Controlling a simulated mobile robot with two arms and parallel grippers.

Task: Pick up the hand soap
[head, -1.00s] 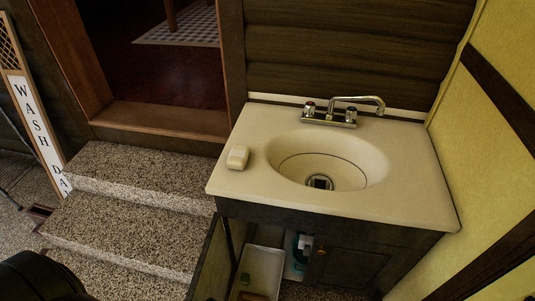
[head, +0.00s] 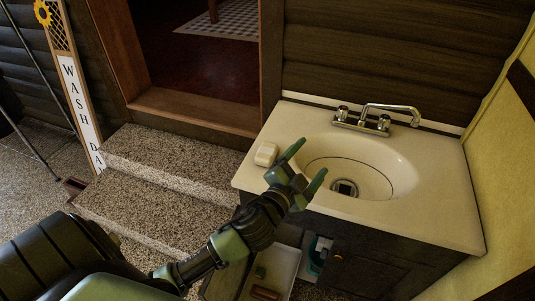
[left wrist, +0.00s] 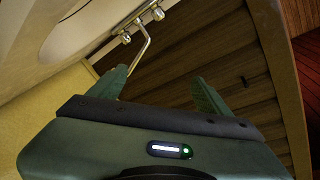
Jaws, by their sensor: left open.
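A pale, rounded bar that looks like soap (head: 266,154) lies on the left rim of the cream sink counter (head: 420,222). My left gripper (head: 310,158) is open and empty, just to the right of the bar in the head view, with its green fingers over the near left side of the basin. I cannot tell its height above the counter. In the left wrist view the two open fingers (left wrist: 158,88) have nothing between them but background, and the bar does not show. My right gripper is not in view.
A chrome faucet (head: 376,117) stands at the back of the sink. The cabinet below is open, with a white tray (head: 285,268) and a teal-and-white bottle (head: 317,254) inside. Speckled steps (head: 170,165) lie to the left. A yellow wall (head: 505,140) closes the right side.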

